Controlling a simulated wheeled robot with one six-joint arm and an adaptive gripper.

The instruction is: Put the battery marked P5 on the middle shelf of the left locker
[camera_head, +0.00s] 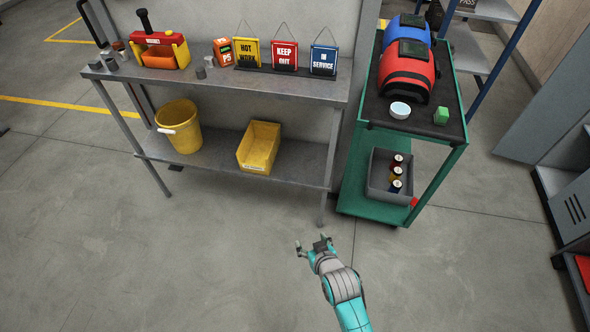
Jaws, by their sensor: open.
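The battery marked P5 (223,52) is a small orange and dark block. It stands upright on the grey workbench top (207,87), between the red and yellow toolbox and the HOT WORK sign. My gripper (312,245) is open and empty, over the floor in front of the bench and well apart from the battery. A grey locker (575,210) with dark vent slots is partly in view at the right edge. I cannot tell whether it is the left locker, and its middle shelf cannot be made out.
A green cart (350,190) stands right of the bench, with red and blue welding helmets (407,72) on top. A yellow bucket (178,127) and yellow bin (259,147) sit on the bench's lower shelf. The floor in front is clear.

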